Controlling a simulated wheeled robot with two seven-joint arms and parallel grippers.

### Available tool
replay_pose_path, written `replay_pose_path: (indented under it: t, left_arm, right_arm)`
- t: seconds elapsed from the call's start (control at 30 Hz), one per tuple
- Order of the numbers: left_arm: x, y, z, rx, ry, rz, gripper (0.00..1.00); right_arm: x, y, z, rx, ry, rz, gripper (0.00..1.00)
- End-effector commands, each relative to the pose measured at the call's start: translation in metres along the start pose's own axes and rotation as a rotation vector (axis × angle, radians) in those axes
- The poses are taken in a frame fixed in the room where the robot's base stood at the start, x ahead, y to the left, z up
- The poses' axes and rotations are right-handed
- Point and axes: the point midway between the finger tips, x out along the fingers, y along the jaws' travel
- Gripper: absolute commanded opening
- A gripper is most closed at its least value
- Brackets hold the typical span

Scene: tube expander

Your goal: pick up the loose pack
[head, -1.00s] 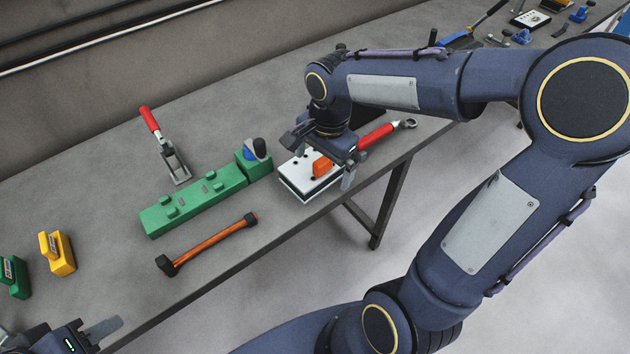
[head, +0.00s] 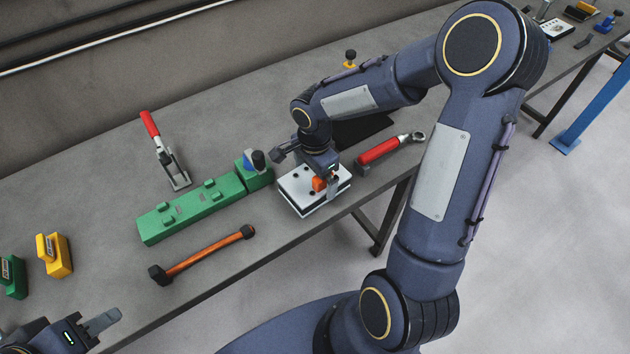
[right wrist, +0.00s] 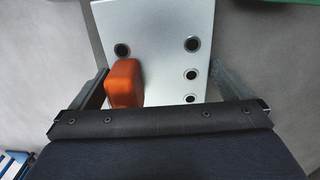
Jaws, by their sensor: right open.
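A small orange block (head: 319,184) sits on a white plate with dark round holes (head: 296,194) near the table's front edge. It may be the loose pack, but I cannot tell for sure. My right gripper (head: 309,169) is open above the plate. In the right wrist view, the orange block (right wrist: 125,83) lies between the open fingers (right wrist: 160,85), close to the left finger, and the white plate (right wrist: 160,30) is beneath. A yellow pack (head: 54,256) and a dark green pack (head: 12,277) stand at the far left. My left gripper (head: 92,328) shows only partly at the lower left.
A green fixture (head: 195,209) lies left of the plate, with a red-handled clamp (head: 165,150) behind it and an orange-handled hammer (head: 205,252) in front. A red-handled wrench (head: 385,149) lies right of the plate. Bare table lies around the hammer.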

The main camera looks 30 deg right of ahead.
Motion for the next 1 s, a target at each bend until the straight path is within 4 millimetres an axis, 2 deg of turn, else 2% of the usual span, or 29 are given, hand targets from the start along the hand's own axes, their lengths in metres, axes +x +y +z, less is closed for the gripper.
replay_pose_path:
  t: [0.1,0.5,0.8,1.0]
  left_arm:
    - [0.000,0.000,0.000,0.000,0.000,0.000,0.36]
    - [0.000,0.000,0.000,0.000,0.000,0.000,0.36]
    - [0.000,0.000,0.000,0.000,0.000,0.000,0.36]
    - [0.000,0.000,0.000,0.000,0.000,0.000,0.36]
  right_arm:
    - [0.000,0.000,0.000,0.000,0.000,0.000,0.99]
    - [-0.001,-0.001,0.000,0.000,0.000,-0.002,0.48]
    - [-0.004,-0.001,0.000,0.000,0.001,-0.003,0.48]
    - [-0.020,-0.002,-0.001,0.002,0.003,-0.006,0.48]
